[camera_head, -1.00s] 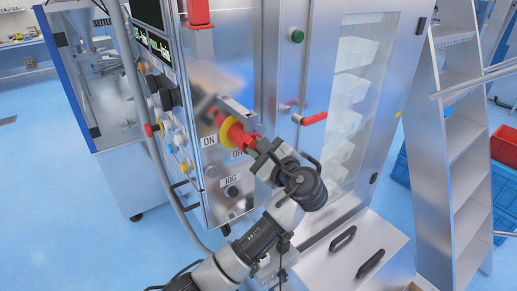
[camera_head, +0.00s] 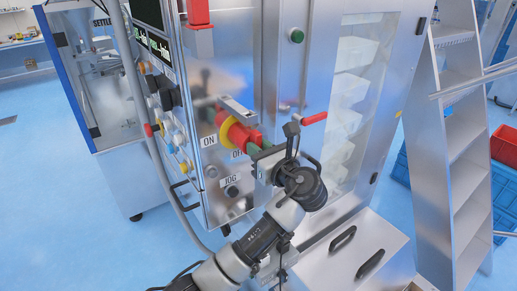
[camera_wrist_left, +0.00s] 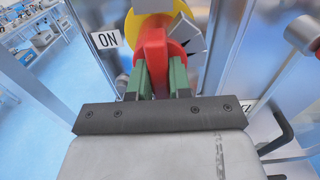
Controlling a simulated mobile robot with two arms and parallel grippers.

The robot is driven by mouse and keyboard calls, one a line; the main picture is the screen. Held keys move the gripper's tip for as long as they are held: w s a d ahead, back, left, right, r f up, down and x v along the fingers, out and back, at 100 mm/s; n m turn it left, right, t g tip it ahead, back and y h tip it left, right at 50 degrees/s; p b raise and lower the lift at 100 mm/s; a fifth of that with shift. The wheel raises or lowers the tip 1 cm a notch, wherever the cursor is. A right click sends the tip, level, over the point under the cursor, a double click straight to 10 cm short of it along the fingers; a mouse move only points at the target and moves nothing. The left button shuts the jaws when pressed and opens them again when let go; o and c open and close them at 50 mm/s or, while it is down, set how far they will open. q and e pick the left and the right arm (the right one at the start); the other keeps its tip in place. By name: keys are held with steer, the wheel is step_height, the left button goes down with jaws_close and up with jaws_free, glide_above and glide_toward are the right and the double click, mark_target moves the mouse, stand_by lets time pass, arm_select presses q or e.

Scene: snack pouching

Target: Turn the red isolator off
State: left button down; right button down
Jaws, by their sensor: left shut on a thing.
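The red isolator (camera_head: 243,134) is a red handle on a yellow disc (camera_head: 222,122) on the front of the steel cabinet. My left gripper (camera_head: 257,149) is at the handle, with green fingers and a dark jaw block. In the left wrist view the red handle (camera_wrist_left: 152,48) lies between the two green fingers (camera_wrist_left: 158,80), which are shut on it. An ON label (camera_head: 208,140) is left of the handle. An OFF label (camera_head: 238,154) below is partly hidden by the gripper. My right gripper is not in view.
A JOG label and black knob (camera_head: 232,191) sit below. A steel bracket (camera_head: 238,110) juts out just above the isolator. A steel ladder (camera_head: 447,150) stands at the right.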

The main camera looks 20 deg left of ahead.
arm_select(q)
steer(key=shift+f, duration=0.15)
steer(key=c, duration=1.3)
jaws_free()
steer(key=shift+o, duration=1.3)
steer(key=b+v, duration=0.4)
steer(key=v, duration=0.7)
